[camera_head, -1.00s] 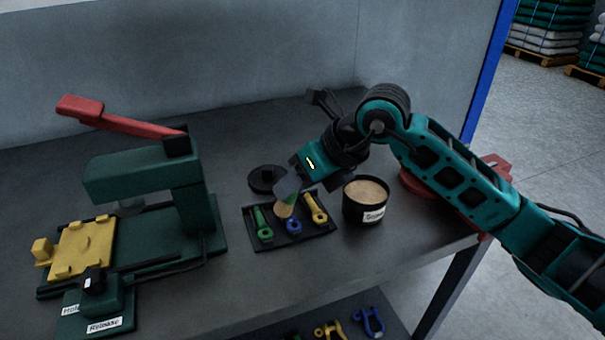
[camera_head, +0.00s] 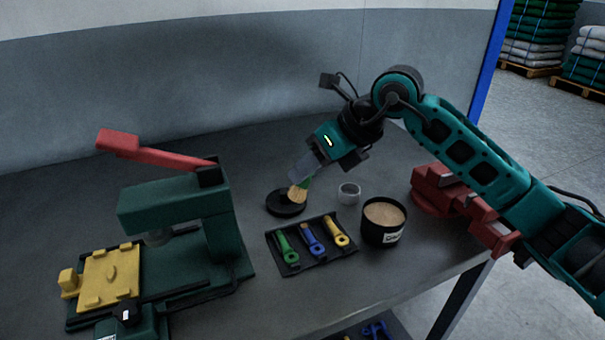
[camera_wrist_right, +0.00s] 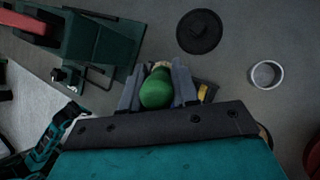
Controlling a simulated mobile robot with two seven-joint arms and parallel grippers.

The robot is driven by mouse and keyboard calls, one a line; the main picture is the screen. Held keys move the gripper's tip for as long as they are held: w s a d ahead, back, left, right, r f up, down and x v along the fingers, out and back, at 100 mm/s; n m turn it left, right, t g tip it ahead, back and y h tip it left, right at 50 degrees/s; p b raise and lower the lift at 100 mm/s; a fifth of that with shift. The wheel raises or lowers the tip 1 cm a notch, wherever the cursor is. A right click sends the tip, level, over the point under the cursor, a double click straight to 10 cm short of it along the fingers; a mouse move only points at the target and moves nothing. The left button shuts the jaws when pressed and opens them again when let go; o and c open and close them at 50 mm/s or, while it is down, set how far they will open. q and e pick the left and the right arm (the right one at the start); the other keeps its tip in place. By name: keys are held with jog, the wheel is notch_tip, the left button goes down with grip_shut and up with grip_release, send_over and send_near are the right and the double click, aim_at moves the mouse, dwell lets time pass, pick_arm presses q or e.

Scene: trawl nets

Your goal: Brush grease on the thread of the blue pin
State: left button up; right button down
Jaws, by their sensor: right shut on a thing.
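My right gripper (camera_head: 305,172) is shut on a brush (camera_head: 298,193) with a green handle and pale bristles. The bristles point down in front of the black round lid (camera_head: 280,208); I cannot tell whether they touch it. In the right wrist view the green handle (camera_wrist_right: 157,90) sits between the fingers. The blue pin (camera_head: 314,244) lies in the dark tray (camera_head: 329,261), between the green pin (camera_head: 287,249) and the yellow pin (camera_head: 337,232). Its far end looks brownish. The grease pot (camera_head: 383,235) stands open to the right, with tan grease inside. My left gripper is out of view.
A small clear ring or cup (camera_head: 349,193) stands behind the tray. A green press (camera_head: 170,205) with a red lever and yellow plate (camera_head: 110,279) fills the left. A red vise-like device (camera_head: 437,190) is at the right edge. The bench behind the lid is clear.

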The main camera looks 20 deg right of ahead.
jog(key=shift+r+p, duration=0.4)
jog(key=shift+r, duration=0.55)
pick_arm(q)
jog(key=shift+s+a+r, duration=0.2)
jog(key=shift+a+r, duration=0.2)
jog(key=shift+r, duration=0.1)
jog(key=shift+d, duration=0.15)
